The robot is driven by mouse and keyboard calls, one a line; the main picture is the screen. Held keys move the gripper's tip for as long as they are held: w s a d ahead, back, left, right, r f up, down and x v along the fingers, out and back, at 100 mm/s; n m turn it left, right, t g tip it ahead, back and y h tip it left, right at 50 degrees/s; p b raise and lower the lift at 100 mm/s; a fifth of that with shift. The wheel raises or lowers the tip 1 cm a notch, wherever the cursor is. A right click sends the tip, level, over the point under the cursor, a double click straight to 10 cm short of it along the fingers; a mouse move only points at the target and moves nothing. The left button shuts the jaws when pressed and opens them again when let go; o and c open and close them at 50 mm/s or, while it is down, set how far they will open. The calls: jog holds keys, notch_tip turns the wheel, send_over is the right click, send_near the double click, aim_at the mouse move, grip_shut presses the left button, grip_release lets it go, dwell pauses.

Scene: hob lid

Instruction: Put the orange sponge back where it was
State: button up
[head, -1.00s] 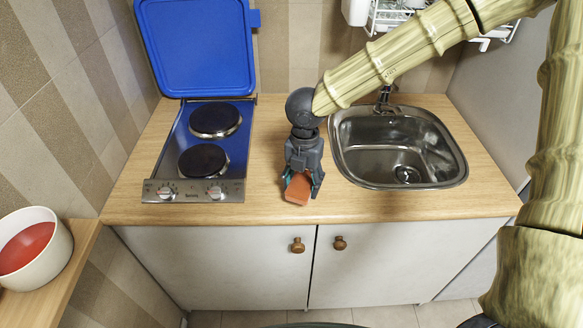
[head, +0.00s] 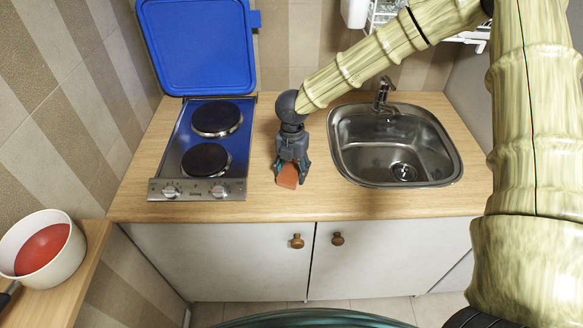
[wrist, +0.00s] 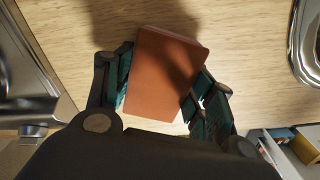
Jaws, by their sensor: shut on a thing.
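The orange sponge (head: 288,176) is between the fingers of my gripper (head: 290,174), over the wooden worktop between the hob and the sink. In the wrist view the sponge (wrist: 165,73) is a flat orange-brown block, slightly tilted. The fingers (wrist: 158,98) are closed against its two sides. A dark shadow lies on the worktop beside it. I cannot tell whether the sponge touches the worktop or is just above it.
The two-plate hob (head: 203,150) stands to the left with its blue lid (head: 196,48) raised. The sink (head: 395,145) is to the right. The worktop's front edge is close to the sponge. A white bowl with red contents (head: 42,246) stands on a side shelf at far left.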

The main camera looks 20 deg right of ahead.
aim_at(292, 169)
jog(key=shift+f, duration=0.15)
jog(key=o, duration=1.2)
jog(key=shift+c, duration=0.2)
notch_tip(292, 169, up, 12)
jog(key=b, duration=0.2)
jog(key=shift+b, duration=0.3)
jog(key=shift+w+d, duration=0.1)
